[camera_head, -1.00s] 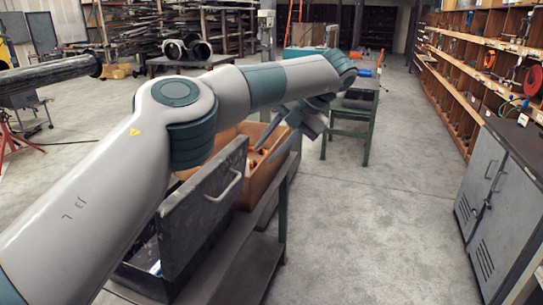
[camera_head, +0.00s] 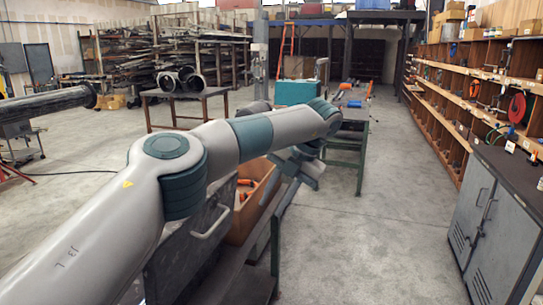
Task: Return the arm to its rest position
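My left arm comes in from the lower left and reaches across the middle of the head view. My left gripper (camera_head: 298,170) hangs below the wrist at the arm's far end, above the right side of the orange-brown box. Its fingers point down and to the right. I cannot tell how far apart the fingers are, and I see nothing clearly held. My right gripper and arm are not in view.
A dark metal toolbox (camera_head: 187,255) with a handle and the orange-brown box (camera_head: 245,215) stand on a bench under my arm. A green-legged table (camera_head: 347,145) is behind. Grey cabinets (camera_head: 500,225) and shelves line the right. The floor between is clear.

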